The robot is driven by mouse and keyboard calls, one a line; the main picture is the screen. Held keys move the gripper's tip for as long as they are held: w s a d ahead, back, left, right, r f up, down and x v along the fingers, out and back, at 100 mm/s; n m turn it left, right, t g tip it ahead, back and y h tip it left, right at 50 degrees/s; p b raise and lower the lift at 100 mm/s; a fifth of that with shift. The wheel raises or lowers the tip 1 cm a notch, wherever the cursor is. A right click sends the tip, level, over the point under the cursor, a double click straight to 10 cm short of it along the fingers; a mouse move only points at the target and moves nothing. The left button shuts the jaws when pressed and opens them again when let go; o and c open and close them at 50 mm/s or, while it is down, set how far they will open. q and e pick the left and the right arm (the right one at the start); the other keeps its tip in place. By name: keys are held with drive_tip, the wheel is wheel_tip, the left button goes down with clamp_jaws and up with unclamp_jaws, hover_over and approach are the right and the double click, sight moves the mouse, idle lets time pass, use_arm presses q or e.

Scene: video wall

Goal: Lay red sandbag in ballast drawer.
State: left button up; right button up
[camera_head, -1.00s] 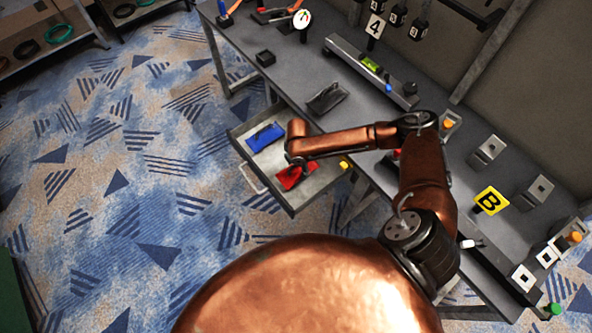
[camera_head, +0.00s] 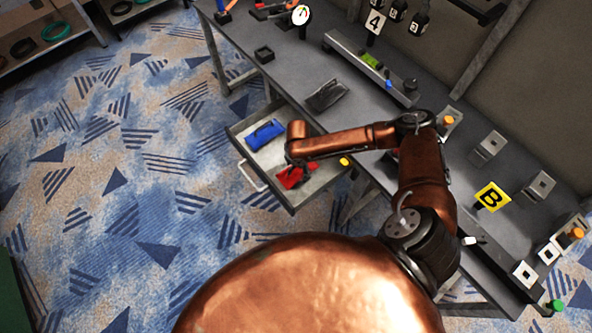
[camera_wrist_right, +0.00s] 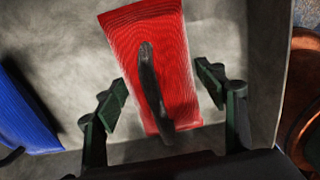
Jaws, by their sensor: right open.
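The red sandbag (camera_head: 291,176) lies in the open ballast drawer (camera_head: 313,189), beside the blue sandbag (camera_head: 264,135). My right arm reaches over the drawer and partly hides the red sandbag in the head view. In the right wrist view the red sandbag (camera_wrist_right: 160,60) lies on the drawer floor with its dark strap handle up. My right gripper (camera_wrist_right: 165,92) is open, its fingers apart on either side of the red sandbag's near end and handle. I cannot tell whether they touch it. The blue sandbag (camera_wrist_right: 22,115) shows at the left edge. My left gripper is not in view.
A dark grey sandbag (camera_head: 326,96) lies on the bench (camera_head: 290,70) above the drawer. A yellow B sign (camera_head: 492,197) and several metal brackets stand on the bench at right. Carpeted floor at left is clear.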

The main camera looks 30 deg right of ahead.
wheel_tip(320, 180, up, 12)
drive_tip(key=p, duration=0.3)
drive_tip(key=shift+r+p, duration=0.2)
drive_tip(key=shift+p, duration=0.1)
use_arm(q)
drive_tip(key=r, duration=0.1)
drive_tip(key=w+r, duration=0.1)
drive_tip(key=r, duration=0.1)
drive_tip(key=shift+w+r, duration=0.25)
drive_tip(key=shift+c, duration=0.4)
